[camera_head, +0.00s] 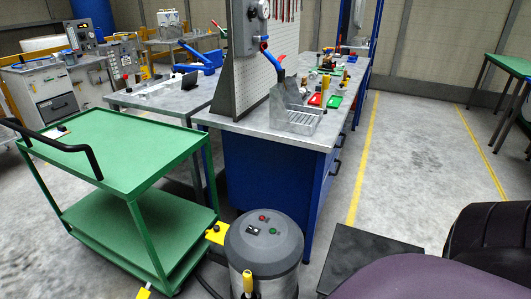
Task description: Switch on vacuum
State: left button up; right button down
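The vacuum (263,265) is an upright cylinder with a dark grey rounded lid and a lighter metal body, standing on the floor at the bottom centre. A small black control panel (256,230) is on the top of its lid. A red button (262,217) sits at the far side of the lid, and a small green mark shows on the panel. I cannot tell from the controls whether the vacuum is on. A yellow-tipped upright part stands at its near side. Neither of my grippers is in view.
A green two-shelf cart (120,150) stands left of the vacuum. A blue workbench (260,170) with a grey top and pegboard is behind it. A purple and black seat-like shape (440,280) fills the bottom right. Grey floor is clear at right, beyond the yellow line.

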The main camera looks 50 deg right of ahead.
aim_at(251, 228)
jog(key=i+z, duration=0.7)
jog(key=z, duration=0.15)
jog(key=i+j+z, duration=0.3)
jog(key=z, duration=0.15)
